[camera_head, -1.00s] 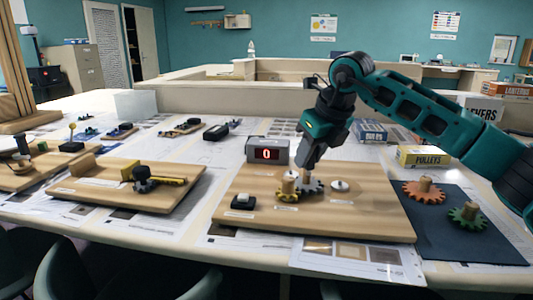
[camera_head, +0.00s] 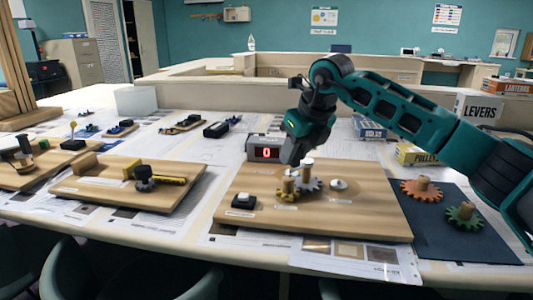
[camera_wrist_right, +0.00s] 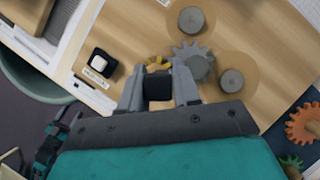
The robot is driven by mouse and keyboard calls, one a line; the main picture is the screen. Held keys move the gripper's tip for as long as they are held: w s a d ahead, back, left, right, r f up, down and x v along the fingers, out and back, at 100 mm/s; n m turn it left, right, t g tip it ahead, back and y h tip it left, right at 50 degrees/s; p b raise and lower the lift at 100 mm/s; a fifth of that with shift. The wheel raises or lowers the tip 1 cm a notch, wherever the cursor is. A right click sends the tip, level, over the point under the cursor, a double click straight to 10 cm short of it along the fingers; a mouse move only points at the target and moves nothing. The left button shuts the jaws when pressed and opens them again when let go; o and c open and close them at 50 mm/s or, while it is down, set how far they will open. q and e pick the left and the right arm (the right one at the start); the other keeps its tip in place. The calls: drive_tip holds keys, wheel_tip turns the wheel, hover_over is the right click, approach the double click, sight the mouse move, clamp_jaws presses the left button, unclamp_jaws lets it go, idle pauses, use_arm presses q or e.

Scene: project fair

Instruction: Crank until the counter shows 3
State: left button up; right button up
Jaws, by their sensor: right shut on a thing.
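The counter (camera_head: 264,153) at the back of the wooden board (camera_head: 360,217) shows a red 0. In the right wrist view, a dark block-shaped handle (camera_wrist_right: 158,83) sits between the two fingers, with part of the yellow gear (camera_wrist_right: 157,64) just beyond. My left gripper is not in view.
A bare metal peg (camera_head: 338,184) stands right of the grey gear. A black switch box with a white top (camera_head: 243,201) is at the board's front left. An orange gear (camera_head: 422,190) and a green gear (camera_head: 465,216) lie on a dark mat at right.

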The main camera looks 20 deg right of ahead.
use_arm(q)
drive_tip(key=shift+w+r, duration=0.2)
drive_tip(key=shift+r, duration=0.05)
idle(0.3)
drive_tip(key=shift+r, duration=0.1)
use_arm(e)
drive_tip(key=shift+w+a+r+p, duration=0.15)
drive_tip(key=shift+w+p, duration=0.25)
drive_tip(key=shift+p, duration=0.05)
use_arm(q)
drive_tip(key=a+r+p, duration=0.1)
drive_tip(key=p, duration=0.1)
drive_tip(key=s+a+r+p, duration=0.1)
drive_tip(key=p, duration=0.1)
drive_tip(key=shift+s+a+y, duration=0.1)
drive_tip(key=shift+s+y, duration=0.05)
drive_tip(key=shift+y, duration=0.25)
use_arm(e)
drive_tip(key=w, duration=0.1)
drive_tip(key=w+d, duration=0.1)
drive_tip(key=w, duration=0.1)
drive_tip(key=w+d, duration=0.1)
drive_tip(key=w, duration=0.1)
use_arm(q)
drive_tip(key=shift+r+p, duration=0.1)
drive_tip(key=shift+p, duration=0.2)
use_arm(e)
drive_tip(key=shift+w, duration=0.1)
